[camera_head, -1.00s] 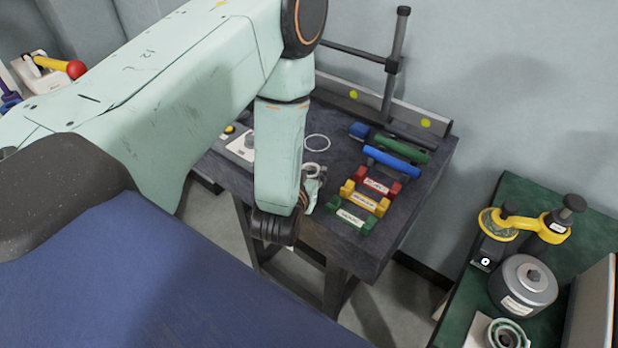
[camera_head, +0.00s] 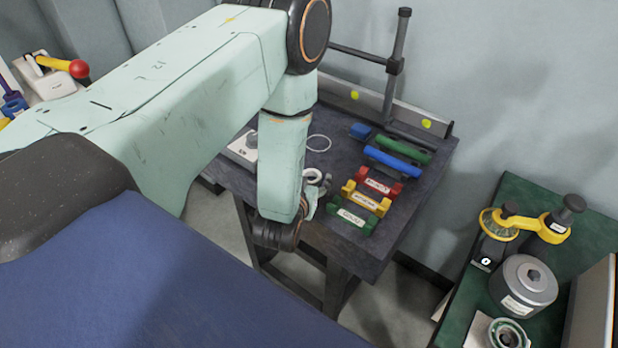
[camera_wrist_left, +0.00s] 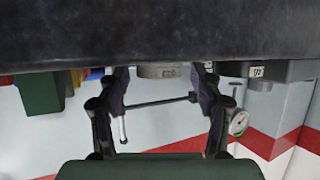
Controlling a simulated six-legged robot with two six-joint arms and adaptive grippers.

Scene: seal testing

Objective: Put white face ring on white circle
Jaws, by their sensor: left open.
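A small white ring (camera_head: 312,176) lies near the table's front edge, beside my left gripper (camera_head: 318,190), which my forearm partly hides. A thin white circle (camera_head: 318,143) is on the dark tabletop behind the ring. In the left wrist view the left gripper's fingers (camera_wrist_left: 162,78) are spread apart, and a short pale grey round piece (camera_wrist_left: 163,70) shows between them against the dark table; it looks like the ring. I see no finger contact with it. My right gripper is not in view.
Red, yellow and green labelled brackets (camera_head: 366,200) stand right of the ring. Blue (camera_head: 398,161) and green (camera_head: 405,149) bars lie behind them. A grey-white device (camera_head: 243,150) sits left, partly behind my arm. The tabletop around the circle is clear.

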